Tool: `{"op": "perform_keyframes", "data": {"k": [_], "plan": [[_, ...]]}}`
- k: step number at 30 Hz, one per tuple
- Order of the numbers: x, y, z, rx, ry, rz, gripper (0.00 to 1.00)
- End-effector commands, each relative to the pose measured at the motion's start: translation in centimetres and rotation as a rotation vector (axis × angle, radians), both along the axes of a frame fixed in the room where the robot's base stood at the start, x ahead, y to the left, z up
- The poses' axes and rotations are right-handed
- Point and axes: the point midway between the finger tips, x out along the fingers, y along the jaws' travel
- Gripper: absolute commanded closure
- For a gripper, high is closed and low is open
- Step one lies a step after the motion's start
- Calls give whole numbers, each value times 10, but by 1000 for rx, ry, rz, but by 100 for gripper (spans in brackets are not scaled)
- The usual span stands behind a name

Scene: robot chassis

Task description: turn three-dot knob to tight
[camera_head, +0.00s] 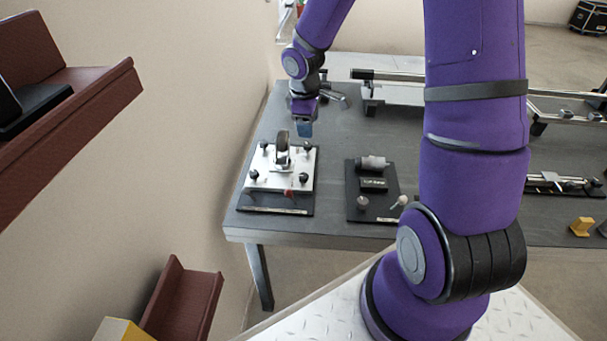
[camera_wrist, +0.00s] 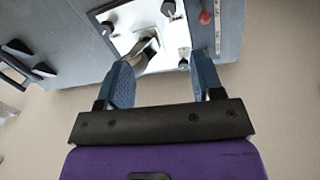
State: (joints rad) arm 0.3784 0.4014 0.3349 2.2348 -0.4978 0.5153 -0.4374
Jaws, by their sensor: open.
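A white plate (camera_head: 276,180) with a caster wheel (camera_head: 282,142) standing in its middle lies on a black board (camera_head: 275,204) at the table's left. Black knobs sit near its corners: back left (camera_head: 264,145), back right (camera_head: 307,146), front left (camera_head: 253,174) and front right (camera_head: 304,178). Dot marks are too small to read, so I cannot tell which is the three-dot knob. My gripper (camera_head: 303,128) hangs above and behind the plate, apart from it. In the wrist view my gripper (camera_wrist: 160,74) is open and empty, with the plate (camera_wrist: 130,40) and several knobs beyond the fingers.
A red knob (camera_head: 289,193) sits at the plate's front edge. A second black board (camera_head: 357,188) with a metal cylinder (camera_head: 373,162) and small parts lies to the right. Metal rails (camera_head: 400,92) stand behind. The wall is close on the left. Grey table (camera_head: 335,140) is bare between the boards.

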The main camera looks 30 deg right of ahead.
Motion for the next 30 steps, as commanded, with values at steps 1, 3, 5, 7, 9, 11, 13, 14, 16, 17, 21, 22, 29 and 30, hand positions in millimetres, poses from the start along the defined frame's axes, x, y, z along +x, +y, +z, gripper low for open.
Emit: {"op": "perform_keyframes", "data": {"k": [1, 3, 5, 7, 9, 11, 13, 14, 16, 17, 21, 22, 29, 30], "plan": [[4, -1, -17, 15, 17, 23, 39], [8, -1, -36, 36, 32, 57, 39], [11, -1, -50, 53, 41, 83, 39], [14, 0, -65, 71, 51, 110, 39], [16, 0, -77, 86, 58, 130, 39], [17, 1, -85, 96, 60, 145, 39], [18, 2, -90, 104, 62, 156, 39], [19, 2, -92, 107, 62, 159, 39], [19, 2, -96, 109, 64, 162, 39], [19, 2, -98, 110, 65, 163, 39], [19, 2, -112, 109, 66, 165, 39], [18, 3, -117, 110, 66, 165, 39], [18, 3, -158, 109, 68, 164, 39], [18, 3, -165, 109, 67, 164, 39]]}}
